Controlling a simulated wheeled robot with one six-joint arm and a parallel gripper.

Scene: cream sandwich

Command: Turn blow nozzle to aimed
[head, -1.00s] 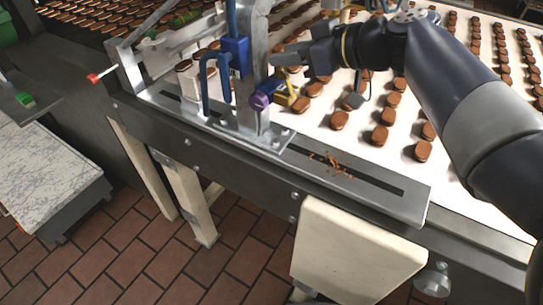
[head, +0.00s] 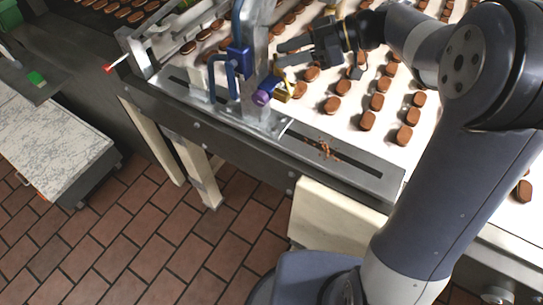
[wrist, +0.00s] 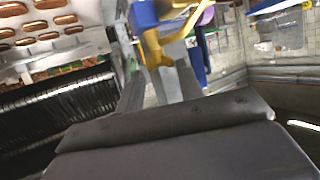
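A short purple cylinder (head: 264,92) sits beside a small yellow bracket (head: 283,91) at the foot of the grey metal post; this looks like the blow nozzle and its mount. My gripper (head: 279,53) is just above and behind the yellow bracket, with its two fingers apart and pointing left towards the post. In the wrist view the fingers stand apart on either side of a yellow forked part (wrist: 153,48), with a bit of purple (wrist: 207,15) beyond. Nothing is visibly held. I cannot tell whether a finger touches the yellow part, or where the nozzle points.
The grey post (head: 251,70) carries a blue block (head: 238,58) and blue tubing (head: 213,75). A white belt (head: 350,137) with rows of brown biscuits lies behind. A slotted metal rail (head: 345,157) with crumbs runs along the front. A red-tipped lever (head: 108,68) is at left.

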